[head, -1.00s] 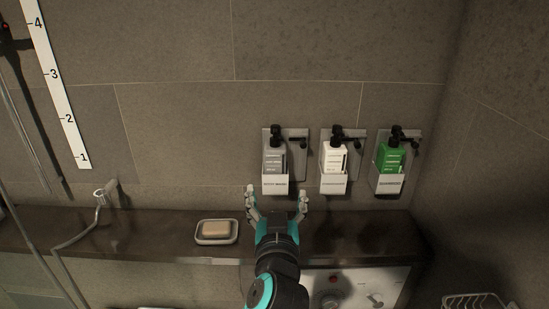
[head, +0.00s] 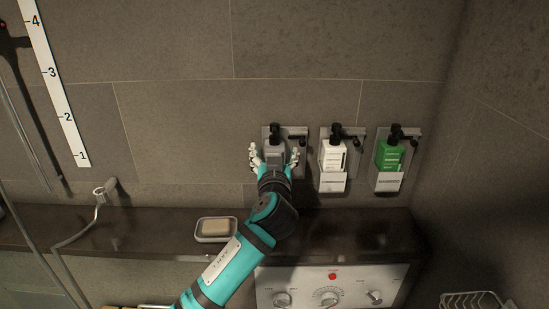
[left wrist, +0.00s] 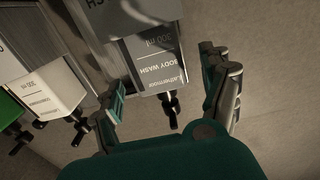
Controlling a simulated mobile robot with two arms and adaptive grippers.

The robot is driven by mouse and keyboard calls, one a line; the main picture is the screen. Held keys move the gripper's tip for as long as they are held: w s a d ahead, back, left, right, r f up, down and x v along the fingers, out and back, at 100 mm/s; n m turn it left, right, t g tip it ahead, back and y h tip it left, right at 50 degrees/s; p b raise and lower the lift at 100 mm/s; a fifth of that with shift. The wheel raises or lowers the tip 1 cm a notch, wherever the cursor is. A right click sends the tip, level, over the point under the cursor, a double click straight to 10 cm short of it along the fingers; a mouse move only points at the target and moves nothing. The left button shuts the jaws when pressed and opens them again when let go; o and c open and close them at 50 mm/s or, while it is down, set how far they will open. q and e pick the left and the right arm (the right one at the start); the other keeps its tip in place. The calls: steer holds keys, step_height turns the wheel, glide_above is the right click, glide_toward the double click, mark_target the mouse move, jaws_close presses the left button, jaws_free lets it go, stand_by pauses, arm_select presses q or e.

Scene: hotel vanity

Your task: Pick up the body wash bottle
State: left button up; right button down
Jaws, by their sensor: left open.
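The body wash bottle (head: 275,152) is grey with a black pump and stands upright in the leftmost wall holder. In the left wrist view its label reads BODY WASH (left wrist: 158,66), upside down. My left gripper (head: 274,156) is open, with one finger on each side of the bottle. The left wrist view shows the open fingers (left wrist: 165,90) spread around it, with a gap at the right finger. Whether the left finger in that view touches is unclear. My gripper and wrist hide the lower bottle and the holder's front in the head view. My right gripper is not in view.
A white bottle (head: 333,155) and a green bottle (head: 390,154) stand in wall holders to the right. Below is a dark ledge (head: 340,237) with a soap dish (head: 230,236). A control panel (head: 300,287) is under the ledge.

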arm_select(q)
steer(key=shift+w+f, duration=0.1)
steer(key=shift+w, duration=0.55)
steer(key=shift+s, duration=0.1)
steer(key=c, duration=1.3)
steer(key=shift+o, duration=0.2)
